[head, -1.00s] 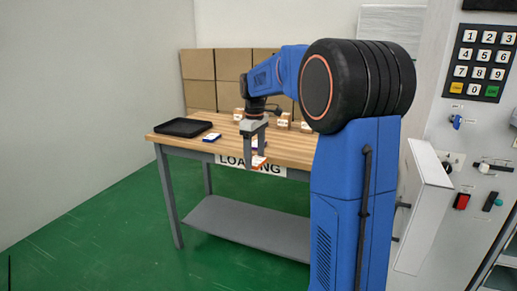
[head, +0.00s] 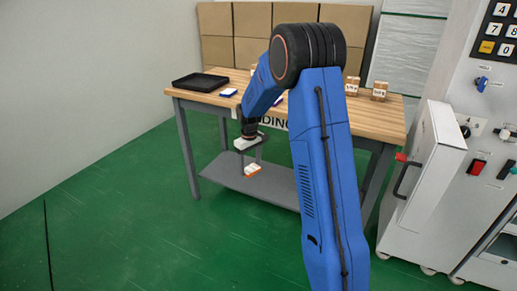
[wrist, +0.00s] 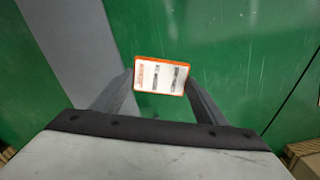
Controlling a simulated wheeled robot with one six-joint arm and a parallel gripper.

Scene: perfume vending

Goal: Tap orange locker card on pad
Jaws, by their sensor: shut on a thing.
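My gripper (head: 252,170) is shut on the orange locker card (head: 253,170), a white card with an orange edge. In the head view it hangs in front of the wooden table, below the tabletop and before the grey lower shelf. In the wrist view the card (wrist: 161,75) sits between the tips of my two fingers, its printed white face toward the camera, with green floor beyond it. I cannot make out a card pad in these views.
A wooden table (head: 372,117) carries a black tray (head: 200,82), a blue-and-white card (head: 228,92) and small boxes (head: 379,91). At right stands a grey machine with a keypad (head: 500,32), switches and an open white door (head: 437,150). The green floor (head: 130,220) at left is clear.

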